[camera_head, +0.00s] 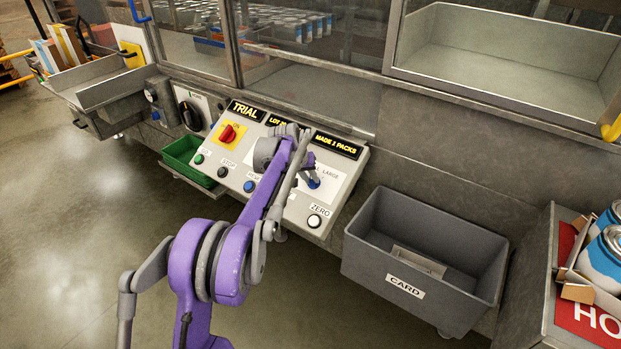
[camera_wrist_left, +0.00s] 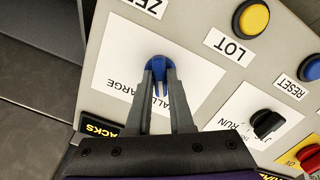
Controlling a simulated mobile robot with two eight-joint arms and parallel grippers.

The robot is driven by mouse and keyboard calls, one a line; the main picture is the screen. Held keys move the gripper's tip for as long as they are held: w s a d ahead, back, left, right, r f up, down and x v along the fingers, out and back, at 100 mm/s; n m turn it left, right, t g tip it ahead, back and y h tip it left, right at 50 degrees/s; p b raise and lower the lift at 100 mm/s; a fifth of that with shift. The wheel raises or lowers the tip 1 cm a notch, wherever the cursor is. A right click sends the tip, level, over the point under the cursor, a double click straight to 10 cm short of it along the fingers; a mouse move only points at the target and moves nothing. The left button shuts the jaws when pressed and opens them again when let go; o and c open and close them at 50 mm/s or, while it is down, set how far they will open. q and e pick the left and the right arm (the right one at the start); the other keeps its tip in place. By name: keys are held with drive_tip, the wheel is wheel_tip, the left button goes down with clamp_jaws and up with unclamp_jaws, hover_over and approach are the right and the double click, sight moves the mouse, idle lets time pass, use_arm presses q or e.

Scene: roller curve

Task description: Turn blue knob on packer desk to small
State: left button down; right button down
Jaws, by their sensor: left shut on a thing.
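The blue knob (camera_head: 314,183) is on a white plate on the right part of the sloped packer desk panel (camera_head: 290,207). The word LARGE shows beside it. In the left wrist view the blue knob (camera_wrist_left: 157,66) sits between the two grey fingers of my left gripper (camera_wrist_left: 160,82), which is shut on it. My left gripper (camera_head: 309,178) also shows in the head view at the end of the purple arm. Fingers partly cover the size label, and I cannot tell which word the knob points to. My right gripper is not in view.
A red knob (camera_head: 228,133) on a yellow plate and several push buttons share the panel. A grey CARD bin (camera_head: 428,258) stands to the right and a green tray (camera_head: 184,156) to the left. In the wrist view a black JOG/RUN switch (camera_wrist_left: 267,123) sits near the fingers.

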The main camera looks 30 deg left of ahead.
use_arm(q)
drive_tip(key=c, duration=0.8)
unclamp_jaws()
drive_tip(key=v, duration=1)
drive_tip(key=shift+r, duration=0.4)
drive_tip(key=shift+s, duration=0.15)
drive_tip(key=s+d+m+p, duration=0.3)
drive_tip(key=s+d, duration=1.2)
drive_tip(key=s, duration=0.1)
drive_tip(key=s+d+f+m+p, duration=0.1)
drive_tip(key=s+d+f, duration=0.2)
drive_tip(key=s, duration=0.5)
drive_tip(key=s+d+f+m, duration=0.1)
drive_tip(key=s+d+f, duration=0.2)
drive_tip(key=s, duration=0.6)
drive_tip(key=shift+d+f+y+p, duration=0.25)
drive_tip(key=shift+f+y+p, duration=0.15)
drive_tip(key=shift+f, duration=0.25)
